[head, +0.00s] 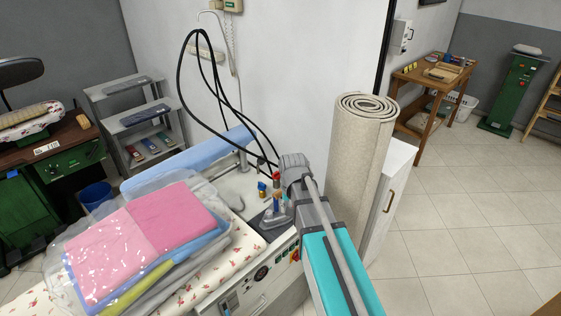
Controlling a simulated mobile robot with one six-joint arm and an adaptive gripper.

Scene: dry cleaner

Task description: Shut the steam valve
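Small valve-like fittings stand at the back corner of the ironing table. One is brass with a blue part (262,189). Beside it is a small red part (277,175), close to the left of my arm's grey joint; I cannot tell which of them is the steam valve or how its handle is turned.
The ironing table (225,287) holds folded pink and blue laundry (145,240) in clear wrap. Black hoses (183,95) hang behind the fittings. A rolled carpet (358,160) stands right of my arm, beside a white cabinet (395,190). The tiled floor (470,230) at right is clear.

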